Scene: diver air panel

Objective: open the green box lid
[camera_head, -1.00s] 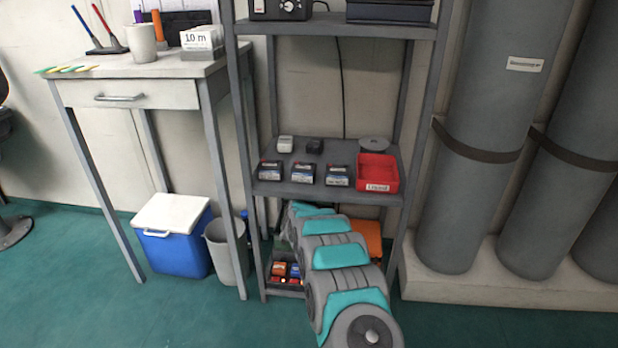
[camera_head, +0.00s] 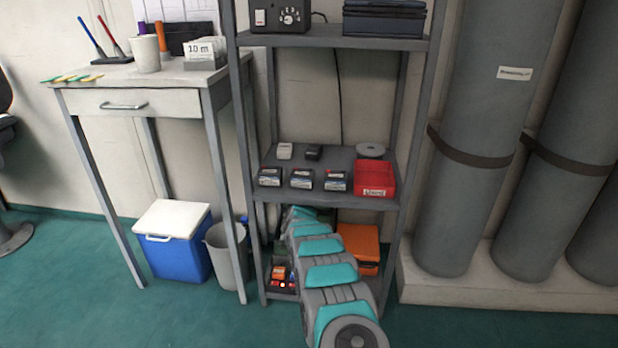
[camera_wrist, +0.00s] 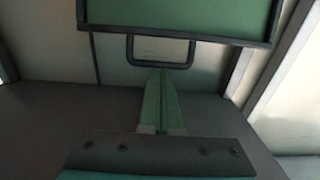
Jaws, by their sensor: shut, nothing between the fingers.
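A green panel with a dark rim, which looks like the green box lid (camera_wrist: 178,18), fills the top of the wrist view. A dark loop handle (camera_wrist: 160,65) sticks out from its lower edge. My gripper (camera_wrist: 161,74) is shut and empty, its pale green fingertips at the handle's outer bar in the picture. I cannot tell whether they touch it. The lid's angle and the box body are unclear. In the head view my arm reaches into the lower shelf level and hides my gripper and most of the green box.
The grey shelf rack (camera_head: 247,180) surrounds my arm, with a shelf just above holding a red tray (camera_head: 375,179) and small boxes. An orange case (camera_head: 360,242) stands right of my arm. Small orange and red items (camera_head: 279,273) lie to its left.

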